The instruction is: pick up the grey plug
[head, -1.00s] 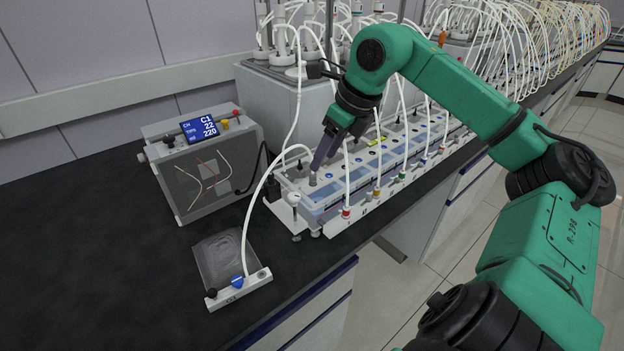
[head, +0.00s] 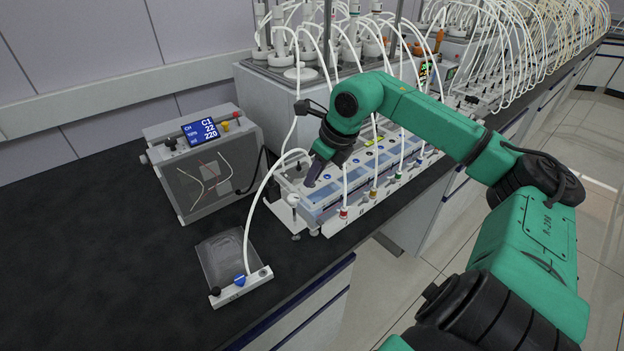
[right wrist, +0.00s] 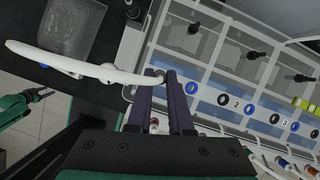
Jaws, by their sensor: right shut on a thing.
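My right gripper (head: 309,184) reaches down at the near left end of the long clear-lidded unit (right wrist: 205,75) with numbered ports. In the right wrist view its two dark fingers (right wrist: 162,74) are close together, shut on the grey plug (right wrist: 160,77), of which only a small part shows between the tips. The fingers hide the plug in the head view. A small part of my left arm shows at the left edge of the right wrist view, with its gripper (right wrist: 42,93) too small to read.
A white tube curves close beside the right gripper, linking to a clear bag with a white clamp bar (head: 243,287) on the black bench. A control box (head: 205,165) with a blue display stands left. Upright tubes with coloured ends line the unit's front. Bare bench lies at left.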

